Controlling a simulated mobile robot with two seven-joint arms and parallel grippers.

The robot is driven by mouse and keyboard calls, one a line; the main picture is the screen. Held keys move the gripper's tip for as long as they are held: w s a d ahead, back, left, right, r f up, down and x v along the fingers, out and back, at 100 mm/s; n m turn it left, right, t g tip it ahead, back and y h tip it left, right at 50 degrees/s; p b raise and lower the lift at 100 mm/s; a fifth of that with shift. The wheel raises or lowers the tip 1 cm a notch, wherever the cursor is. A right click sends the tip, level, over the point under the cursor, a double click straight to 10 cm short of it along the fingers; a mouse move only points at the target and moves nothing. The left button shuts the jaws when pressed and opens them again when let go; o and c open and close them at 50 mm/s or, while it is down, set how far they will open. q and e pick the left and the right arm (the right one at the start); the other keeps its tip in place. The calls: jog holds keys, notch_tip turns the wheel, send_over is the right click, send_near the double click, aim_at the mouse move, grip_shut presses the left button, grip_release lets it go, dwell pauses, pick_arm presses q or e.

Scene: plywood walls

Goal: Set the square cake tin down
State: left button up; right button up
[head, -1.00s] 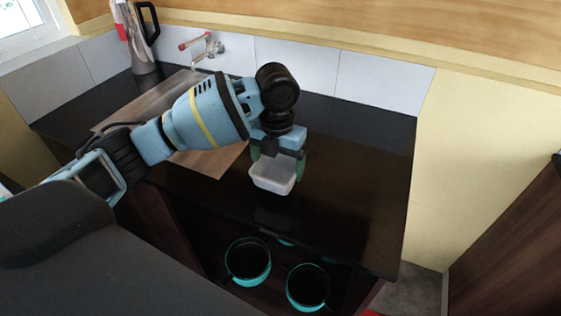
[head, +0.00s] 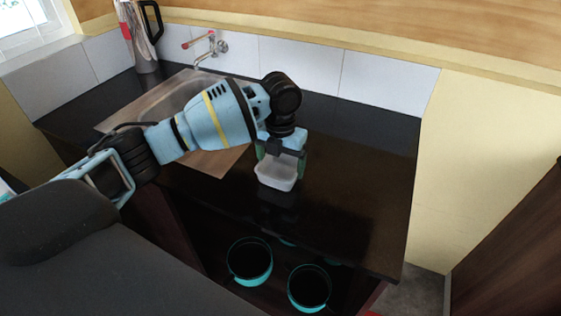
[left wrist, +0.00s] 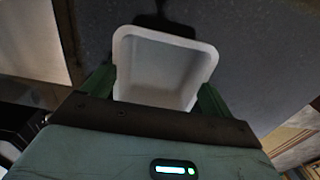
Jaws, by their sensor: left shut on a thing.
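The square cake tin (head: 277,174) is a small pale, open-topped tin with rounded corners. My left gripper (head: 280,158) is shut on it, with green fingers on two opposite sides. In the left wrist view the tin (left wrist: 160,70) sits between the two fingers (left wrist: 160,95), and its inside looks empty. The tin is over the dark worktop (head: 350,190), near its front edge. A dark reflection shows just below it; whether its base touches the worktop I cannot tell. My right gripper is not in view.
A steel sink (head: 180,100) with a wall tap (head: 208,45) lies to the left. A kettle-like jug (head: 140,35) stands at the back left. Two teal-rimmed pots (head: 250,262) (head: 309,288) sit below the worktop's front. The worktop right of the tin is clear.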

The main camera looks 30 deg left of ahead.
aim_at(281, 175)
pick_arm(q)
jog(key=shift+f, duration=0.15)
jog(key=o, duration=0.9)
jog(key=shift+c, duration=0.2)
notch_tip(281, 175, up, 12)
